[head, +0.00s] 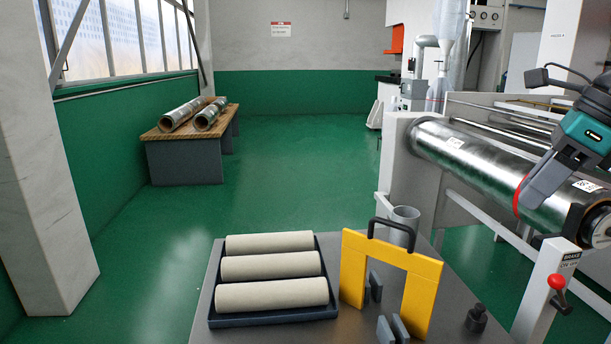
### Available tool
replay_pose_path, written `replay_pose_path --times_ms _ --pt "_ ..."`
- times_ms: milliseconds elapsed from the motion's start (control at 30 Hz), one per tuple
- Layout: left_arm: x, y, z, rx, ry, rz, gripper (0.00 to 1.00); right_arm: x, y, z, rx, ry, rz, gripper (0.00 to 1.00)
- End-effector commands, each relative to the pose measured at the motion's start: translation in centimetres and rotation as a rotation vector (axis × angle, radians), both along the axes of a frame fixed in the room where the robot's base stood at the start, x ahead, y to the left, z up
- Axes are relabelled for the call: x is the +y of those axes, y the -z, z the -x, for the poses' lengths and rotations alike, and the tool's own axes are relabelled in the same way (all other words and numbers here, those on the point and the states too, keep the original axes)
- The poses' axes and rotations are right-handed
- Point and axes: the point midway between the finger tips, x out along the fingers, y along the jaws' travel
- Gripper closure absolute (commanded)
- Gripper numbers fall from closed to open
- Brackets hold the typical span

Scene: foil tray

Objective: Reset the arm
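My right gripper (536,195) comes in from the right edge, with a teal body and grey fingers. It is in front of the large shiny foil roll (465,160) on the machine at right. I cannot tell whether it touches the roll, and the gap between its fingers is not clear. A thin red curved piece shows by the fingertips. My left gripper is not in view.
A grey table (440,315) in front carries a dark tray (275,319) with three pale rolls, a yellow frame (418,300) with a black handle, and a small black knob-like object (476,318). A red-knobbed brake lever (556,283) stands below the roll. Green floor (290,180) is clear.

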Motion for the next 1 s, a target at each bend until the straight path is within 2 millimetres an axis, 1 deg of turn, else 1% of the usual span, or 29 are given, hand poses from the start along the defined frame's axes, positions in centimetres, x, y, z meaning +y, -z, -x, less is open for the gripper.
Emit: replay_pose_path --times_ms 33,100,167,200,233,267,300,367,400,467,500,567,633,700,767,800,867,900,967,1000 --pt "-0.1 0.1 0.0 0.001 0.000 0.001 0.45 2.4 1.2 -0.7 -0.013 -0.042 -0.062 0.62" --pt "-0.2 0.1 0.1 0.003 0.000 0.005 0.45 5.9 2.1 -1.5 -0.046 -0.090 -0.174 0.62" --pt "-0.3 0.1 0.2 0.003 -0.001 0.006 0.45 8.9 2.7 -1.9 -0.065 -0.124 -0.279 0.62" --pt "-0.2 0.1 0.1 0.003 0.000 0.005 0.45 10.9 3.1 -2.0 -0.076 -0.142 -0.356 0.62" --pt "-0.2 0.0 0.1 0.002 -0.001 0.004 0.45 12.3 3.2 -2.0 -0.083 -0.153 -0.417 0.62" --pt "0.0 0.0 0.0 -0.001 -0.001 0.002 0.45 13.8 3.3 -2.0 -0.088 -0.163 -0.481 0.62" --pt "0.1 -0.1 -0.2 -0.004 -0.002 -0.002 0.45 15.8 3.4 -1.8 -0.091 -0.171 -0.573 0.62" --pt "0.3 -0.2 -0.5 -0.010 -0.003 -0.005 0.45 18.5 3.3 -1.5 -0.090 -0.173 -0.724 0.62" --pt "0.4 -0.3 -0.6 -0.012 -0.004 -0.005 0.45 20.2 3.0 -1.3 -0.085 -0.164 -0.831 0.62" --pt "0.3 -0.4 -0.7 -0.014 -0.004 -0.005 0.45 22.2 2.4 -0.9 -0.073 -0.138 -0.995 0.62" --pt "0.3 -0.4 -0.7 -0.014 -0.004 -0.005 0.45 23.3 2.0 -0.7 -0.059 -0.109 -1.105 0.62" --pt "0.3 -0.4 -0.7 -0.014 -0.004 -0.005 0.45 24.4 1.2 -0.5 -0.034 -0.051 -1.269 0.62" --pt "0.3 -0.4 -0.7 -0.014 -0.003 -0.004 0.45 24.9 0.5 -0.5 0.002 0.038 -1.455 0.62" --pt "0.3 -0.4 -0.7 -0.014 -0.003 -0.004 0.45 24.7 0.0 -0.8 0.047 0.154 -1.633 0.62" --pt "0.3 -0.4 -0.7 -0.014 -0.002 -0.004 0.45 24.0 0.1 -1.2 0.089 0.273 -1.778 0.62" --pt "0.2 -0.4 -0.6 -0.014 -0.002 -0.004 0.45 23.4 0.3 -1.5 0.120 0.363 -1.868 0.62" --pt "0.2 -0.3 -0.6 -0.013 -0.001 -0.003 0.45 22.1 1.1 -2.1 0.169 0.512 -1.994 0.62" --pt "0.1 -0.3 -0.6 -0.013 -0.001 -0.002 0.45 21.2 2.0 -2.5 0.204 0.623 -2.070 0.62" --pt "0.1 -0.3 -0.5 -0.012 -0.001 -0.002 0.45 19.6 3.8 -3.0 0.255 0.802 -2.169 0.62" --pt "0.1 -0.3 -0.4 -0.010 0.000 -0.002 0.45 18.6 5.3 -3.2 0.290 0.931 -2.226 0.62"
